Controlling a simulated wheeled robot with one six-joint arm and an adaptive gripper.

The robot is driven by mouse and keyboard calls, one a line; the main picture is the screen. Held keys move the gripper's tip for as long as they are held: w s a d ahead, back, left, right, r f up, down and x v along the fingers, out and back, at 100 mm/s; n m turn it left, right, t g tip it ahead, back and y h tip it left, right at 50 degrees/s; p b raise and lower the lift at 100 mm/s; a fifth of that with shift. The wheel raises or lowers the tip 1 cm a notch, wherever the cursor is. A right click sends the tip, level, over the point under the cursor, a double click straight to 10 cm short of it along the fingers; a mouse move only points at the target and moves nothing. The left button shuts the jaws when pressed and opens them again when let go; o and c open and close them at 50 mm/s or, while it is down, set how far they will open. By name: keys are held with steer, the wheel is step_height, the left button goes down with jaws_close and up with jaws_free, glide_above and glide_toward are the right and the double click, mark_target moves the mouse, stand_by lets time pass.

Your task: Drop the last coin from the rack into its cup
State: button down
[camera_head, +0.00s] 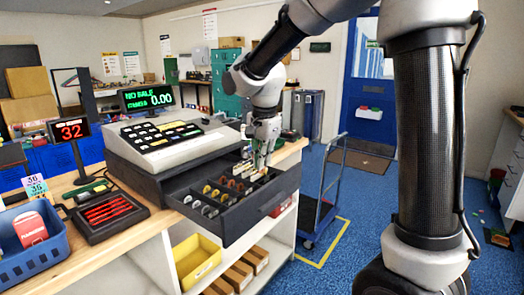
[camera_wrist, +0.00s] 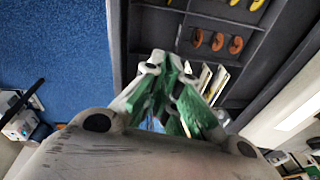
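The open cash drawer (camera_head: 262,208) holds upright round coins in rows. Dark silvery coins (camera_head: 209,211) are at the left, then yellow coins (camera_head: 211,192), then copper-brown coins (camera_head: 232,184). Several pale thin pieces (camera_head: 244,168) stand beside them, close to my gripper. My gripper (camera_head: 262,168) points down over the far right part of the drawer. In the wrist view its green-padded fingers (camera_wrist: 168,95) are close together beside the pale pieces (camera_wrist: 217,82), with copper coins (camera_wrist: 218,42) beyond. I cannot tell whether a coin is between the fingertips, nor which part is the rack or the cup.
The cash register (camera_head: 160,135) stands behind the drawer on the wooden counter (camera_head: 85,262). A blue basket (camera_head: 30,245) and a black tray with red strips (camera_head: 107,212) lie left. A yellow bin (camera_head: 197,260) sits below. A blue trolley (camera_head: 313,215) stands on the floor at right.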

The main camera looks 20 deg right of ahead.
steer(key=shift+f, duration=0.25)
steer(key=c, duration=1.6)
jaws_free()
steer(key=shift+o, duration=0.2)
step_height(320, 180, up, 12)
steer(key=s, duration=0.2)
steer(key=shift+a+f, duration=0.1)
